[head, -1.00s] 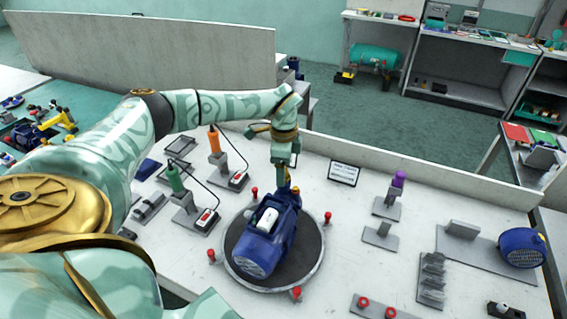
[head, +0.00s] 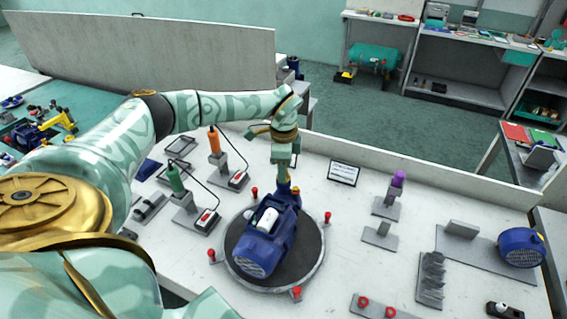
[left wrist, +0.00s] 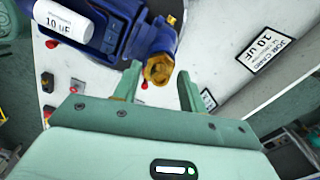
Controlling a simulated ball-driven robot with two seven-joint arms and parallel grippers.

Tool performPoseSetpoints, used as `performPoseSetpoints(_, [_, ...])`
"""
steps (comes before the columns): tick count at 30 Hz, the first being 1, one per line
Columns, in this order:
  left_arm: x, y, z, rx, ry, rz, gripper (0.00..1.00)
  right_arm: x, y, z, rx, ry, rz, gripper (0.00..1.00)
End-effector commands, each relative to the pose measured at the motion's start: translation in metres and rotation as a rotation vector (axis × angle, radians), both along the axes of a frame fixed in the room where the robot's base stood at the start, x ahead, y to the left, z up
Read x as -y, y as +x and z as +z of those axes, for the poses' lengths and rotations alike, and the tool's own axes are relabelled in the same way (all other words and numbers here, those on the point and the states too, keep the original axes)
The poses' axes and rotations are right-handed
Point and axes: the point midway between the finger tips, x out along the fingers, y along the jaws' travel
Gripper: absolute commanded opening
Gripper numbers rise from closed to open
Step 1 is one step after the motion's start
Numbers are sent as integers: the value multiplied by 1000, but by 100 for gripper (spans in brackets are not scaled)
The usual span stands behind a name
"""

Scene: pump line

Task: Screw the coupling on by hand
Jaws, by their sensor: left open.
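The blue pump (head: 265,240) lies on a round dark turntable (head: 314,262) with a pale rim. A white cylinder marked 10 uF (left wrist: 64,20) sits on the pump. The brass coupling (left wrist: 158,69) is at the end of the pump's blue outlet, at the pump's far end. In the head view it is small and partly hidden by my fingers. My left gripper (head: 281,183) points down over it. In the left wrist view my left gripper (left wrist: 157,82) is open, with a finger on either side of the coupling and visible gaps. My right gripper is not in view.
Red knobs (head: 327,217) ring the turntable. Orange (head: 214,141) and green (head: 174,178) handled tools stand on holders at left. A job card (head: 343,173) stands behind. A blue round part (head: 521,248) and grey holders are at right. A low wall edges the bench.

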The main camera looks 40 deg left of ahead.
Motion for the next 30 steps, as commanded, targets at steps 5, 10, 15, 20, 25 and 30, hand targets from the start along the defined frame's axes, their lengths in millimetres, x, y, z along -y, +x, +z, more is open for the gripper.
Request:
performPoseSetpoints(5, [0, 0, 4, 1, -1, 209, 42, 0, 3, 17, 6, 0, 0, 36])
performPoseSetpoints(10, [0, 0, 1, 0, 0, 274, 42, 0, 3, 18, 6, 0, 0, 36])
performPoseSetpoints(15, [0, 0, 1, 0, 0, 276, 42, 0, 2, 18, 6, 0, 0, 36])
performPoseSetpoints(20, [1, 0, 4, -1, 0, 437, 42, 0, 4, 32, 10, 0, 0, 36])
performPoseSetpoints(25, [0, 0, 2, 0, 0, 569, 42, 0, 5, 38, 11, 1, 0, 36])
performPoseSetpoints(30, [0, 0, 0, 0, 0, 572, 42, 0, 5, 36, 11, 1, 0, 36])
